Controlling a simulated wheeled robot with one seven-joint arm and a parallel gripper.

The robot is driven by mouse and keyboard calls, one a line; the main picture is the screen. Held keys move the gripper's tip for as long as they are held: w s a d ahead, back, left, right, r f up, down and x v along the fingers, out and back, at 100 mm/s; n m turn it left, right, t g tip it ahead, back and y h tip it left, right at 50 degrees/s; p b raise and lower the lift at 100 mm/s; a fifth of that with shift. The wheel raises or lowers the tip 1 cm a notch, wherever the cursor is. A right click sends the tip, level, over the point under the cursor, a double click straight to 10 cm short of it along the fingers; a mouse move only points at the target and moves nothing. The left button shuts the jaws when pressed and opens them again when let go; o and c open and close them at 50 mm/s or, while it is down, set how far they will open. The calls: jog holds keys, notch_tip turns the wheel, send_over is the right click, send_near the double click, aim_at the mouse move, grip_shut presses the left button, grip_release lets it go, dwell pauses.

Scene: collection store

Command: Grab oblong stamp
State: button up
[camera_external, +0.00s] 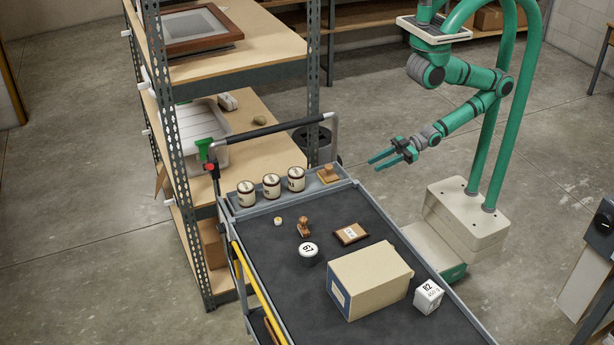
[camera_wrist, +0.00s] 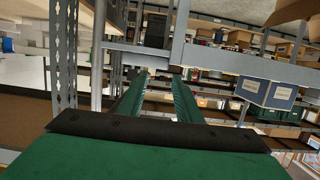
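A wooden stamp with a flat rectangular base (camera_external: 328,174) sits in the right end of the grey tray at the cart's far edge. It looks oblong. A second wooden stamp with an upright knob handle (camera_external: 304,228) stands on the dark cart top; its base shape is hard to tell. My gripper (camera_external: 372,163) is in the air to the right of the tray, pointing left toward it. Its two green fingers are apart with nothing between them. The fingers also show in the wrist view (camera_wrist: 158,90), which shows shelving beyond and neither stamp.
The tray (camera_external: 282,199) also holds several round labelled tins. A metal shelf (camera_external: 240,150) stands left.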

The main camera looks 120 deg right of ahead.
aim_at(304, 226)
dwell(0.3)
jog(key=o, duration=0.8)
jog(key=shift+o, duration=0.2)
